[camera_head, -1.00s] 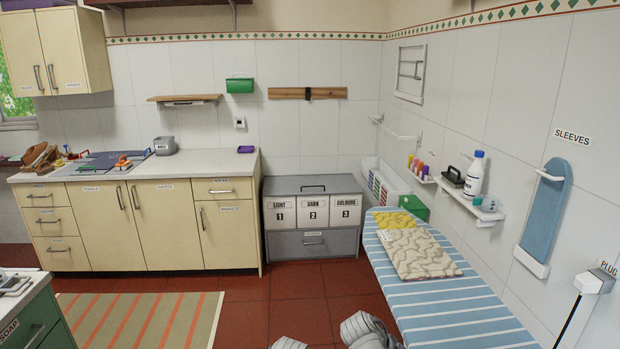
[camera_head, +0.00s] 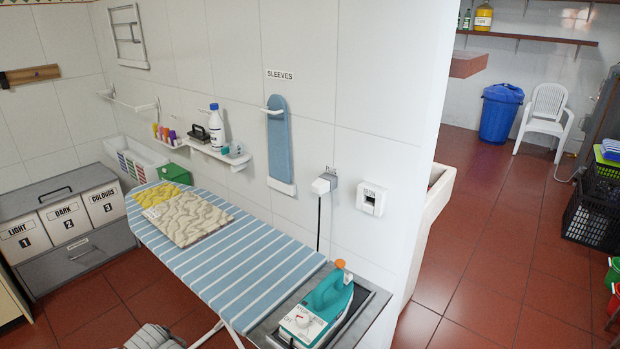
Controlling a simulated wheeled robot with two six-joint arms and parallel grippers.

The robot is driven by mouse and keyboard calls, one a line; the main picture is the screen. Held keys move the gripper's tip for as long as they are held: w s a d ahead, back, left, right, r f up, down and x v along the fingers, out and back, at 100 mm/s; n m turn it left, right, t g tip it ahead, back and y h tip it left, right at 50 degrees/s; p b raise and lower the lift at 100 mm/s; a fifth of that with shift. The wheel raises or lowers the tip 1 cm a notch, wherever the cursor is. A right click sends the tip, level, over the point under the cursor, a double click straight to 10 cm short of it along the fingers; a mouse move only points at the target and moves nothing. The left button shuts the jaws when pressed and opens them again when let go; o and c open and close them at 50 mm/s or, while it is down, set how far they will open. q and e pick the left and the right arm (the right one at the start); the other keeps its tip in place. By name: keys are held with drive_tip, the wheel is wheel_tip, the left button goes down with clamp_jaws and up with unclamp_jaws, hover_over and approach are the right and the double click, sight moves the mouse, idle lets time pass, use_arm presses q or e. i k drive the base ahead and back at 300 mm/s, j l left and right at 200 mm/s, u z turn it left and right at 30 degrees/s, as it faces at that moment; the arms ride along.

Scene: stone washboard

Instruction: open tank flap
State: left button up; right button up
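A teal and white iron (camera_head: 318,305) rests on the dark metal plate at the near right end of the ironing board. An orange part (camera_head: 340,264) sits on top at its far end, and looks closed down on the teal body. From here I cannot tell for sure whether this is the tank flap. Neither of my grippers can be made out in the head view, so their distance from the iron is not shown.
The striped ironing board (camera_head: 250,275) carries a folded quilted cloth (camera_head: 185,217). A shelf with a white bottle (camera_head: 216,128) and a plug (camera_head: 325,184) are on the wall behind. Open red floor (camera_head: 475,290) lies to the right. A grey-white ribbed thing (camera_head: 155,337) is cut off at the bottom.

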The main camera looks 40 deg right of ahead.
sight(347, 278)
drive_tip(key=z, duration=1)
